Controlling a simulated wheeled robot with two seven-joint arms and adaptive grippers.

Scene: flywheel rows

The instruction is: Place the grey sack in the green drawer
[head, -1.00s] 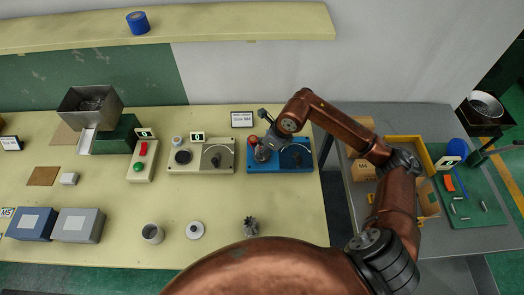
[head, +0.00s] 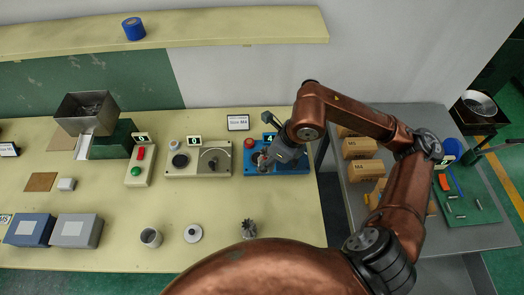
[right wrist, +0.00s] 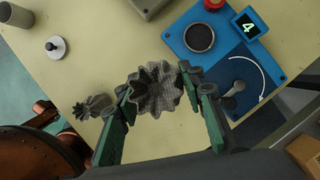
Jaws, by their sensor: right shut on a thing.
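No grey sack and no green drawer show in either view. In the right wrist view my right gripper (right wrist: 160,85) is shut on a grey fluted wheel (right wrist: 154,90), one finger on each side. The wheel is held in front of the blue box (right wrist: 185,38), whose display (right wrist: 248,24) reads 4. A similar fluted wheel (head: 249,228) stands on the bench and also shows in the right wrist view (right wrist: 92,107). My left gripper is not in view.
A beige control box (head: 198,160), a switch box (head: 140,165) and a metal hopper (head: 88,110) stand along the bench. A blue box (head: 30,228) and a grey box (head: 78,228) are front left. Cardboard boxes (head: 360,168) stand on the grey table at right.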

